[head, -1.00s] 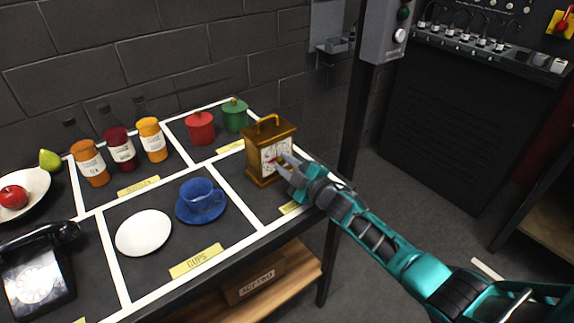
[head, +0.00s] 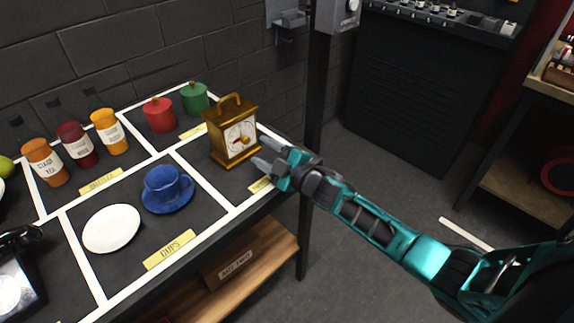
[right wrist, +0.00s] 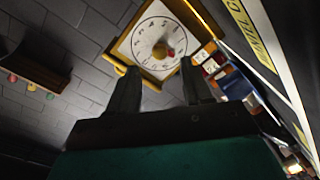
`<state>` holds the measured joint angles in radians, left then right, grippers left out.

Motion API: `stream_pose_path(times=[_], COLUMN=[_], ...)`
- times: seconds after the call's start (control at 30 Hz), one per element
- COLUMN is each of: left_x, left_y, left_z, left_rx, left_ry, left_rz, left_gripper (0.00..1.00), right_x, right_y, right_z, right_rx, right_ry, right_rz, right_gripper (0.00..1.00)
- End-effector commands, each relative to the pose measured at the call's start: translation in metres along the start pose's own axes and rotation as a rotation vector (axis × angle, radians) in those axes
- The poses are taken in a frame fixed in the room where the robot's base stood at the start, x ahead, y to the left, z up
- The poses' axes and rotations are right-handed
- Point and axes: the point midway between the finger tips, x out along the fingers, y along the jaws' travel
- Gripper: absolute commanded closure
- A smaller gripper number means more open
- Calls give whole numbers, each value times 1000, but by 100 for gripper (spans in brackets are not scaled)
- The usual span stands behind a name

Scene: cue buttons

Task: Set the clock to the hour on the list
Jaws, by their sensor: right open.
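The gold clock (head: 222,153) stands upright on the back right part of the table, its white face toward my right arm. In the right wrist view its round dial (right wrist: 158,42) shows a red and gold knob or hand near the centre; the numerals are too small to read. My right gripper (head: 262,152) is open and empty, just right of the clock and apart from it. In the right wrist view its two fingers (right wrist: 158,88) show below the dial. No list can be made out. My left gripper is out of view.
The table has white dividing lines (head: 205,187). A blue cup (head: 165,182) on its saucer, a white plate (head: 111,228), several bottles (head: 76,143), a red canister (head: 159,115) and a green canister (head: 194,97) stand left of the clock. A dark post (head: 317,100) rises behind my right arm.

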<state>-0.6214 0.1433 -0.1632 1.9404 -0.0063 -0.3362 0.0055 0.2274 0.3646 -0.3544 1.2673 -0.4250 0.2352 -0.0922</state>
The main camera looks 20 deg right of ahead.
Motion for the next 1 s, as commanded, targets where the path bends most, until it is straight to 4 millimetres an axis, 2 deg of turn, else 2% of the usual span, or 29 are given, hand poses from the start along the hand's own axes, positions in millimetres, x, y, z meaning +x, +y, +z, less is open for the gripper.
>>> stream_pose_path(times=[0.03, 0.2, 0.4, 0.6, 0.87, 1.0], left_x=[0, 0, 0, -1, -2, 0], left_y=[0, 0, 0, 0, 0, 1], left_z=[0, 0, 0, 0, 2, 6], left_rx=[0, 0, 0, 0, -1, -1], left_ry=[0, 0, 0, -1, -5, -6], left_rz=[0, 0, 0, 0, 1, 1], left_gripper=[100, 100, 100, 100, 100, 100], right_x=[-13, -45, -70, -78, -78, -87], right_y=[-1, -1, 0, 1, 0, -10], right_z=[1, 0, 0, -1, 0, 5], right_rx=[-1, -1, 0, -1, -1, -62], right_ry=[-1, -1, 1, 2, 1, -23], right_rz=[-2, -2, 0, 1, 1, -17], right_gripper=[50, 50, 50, 50, 51, 51])
